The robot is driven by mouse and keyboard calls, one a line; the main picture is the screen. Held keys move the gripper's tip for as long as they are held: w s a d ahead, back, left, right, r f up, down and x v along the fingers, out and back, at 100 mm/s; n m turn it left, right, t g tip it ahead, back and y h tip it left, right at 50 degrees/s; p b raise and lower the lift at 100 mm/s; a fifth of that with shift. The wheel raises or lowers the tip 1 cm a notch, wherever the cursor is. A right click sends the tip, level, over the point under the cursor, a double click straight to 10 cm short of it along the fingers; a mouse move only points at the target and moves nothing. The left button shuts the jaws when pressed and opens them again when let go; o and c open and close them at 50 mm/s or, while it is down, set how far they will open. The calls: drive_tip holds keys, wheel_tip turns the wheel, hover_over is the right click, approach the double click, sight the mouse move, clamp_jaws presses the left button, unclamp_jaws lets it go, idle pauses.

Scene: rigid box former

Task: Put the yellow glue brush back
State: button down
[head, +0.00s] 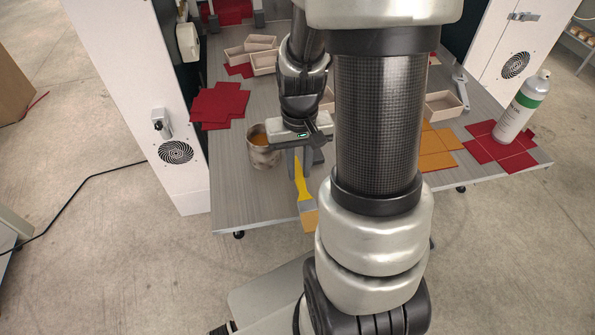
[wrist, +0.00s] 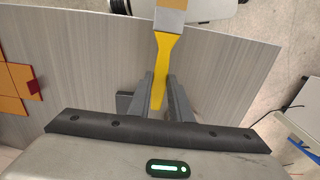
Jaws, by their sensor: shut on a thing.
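The yellow glue brush (head: 300,182) has a yellow handle, a grey metal band and tan bristles. My gripper (head: 302,165) is shut on the end of its handle, near the table's front edge. In the head view the bristles point down and toward me, out past the edge. The wrist view shows the brush handle (wrist: 161,70) between the two grey fingers of my gripper (wrist: 160,95), with the bristles cut off at the top. A pot (head: 262,147) with amber contents, perhaps glue, stands on the table just left of my gripper.
The grey table (head: 235,195) is bare at front left. Red card blanks (head: 218,104) lie at left. An orange blank (head: 438,148) lies right of my arm. A white-and-green bottle (head: 522,108) stands on a red blank at right. Open boxes (head: 263,62) sit at the back.

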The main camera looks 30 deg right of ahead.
wheel_tip(320, 180, down, 2)
drive_tip(key=shift+f, duration=0.1)
drive_tip(key=c, duration=1.6)
unclamp_jaws()
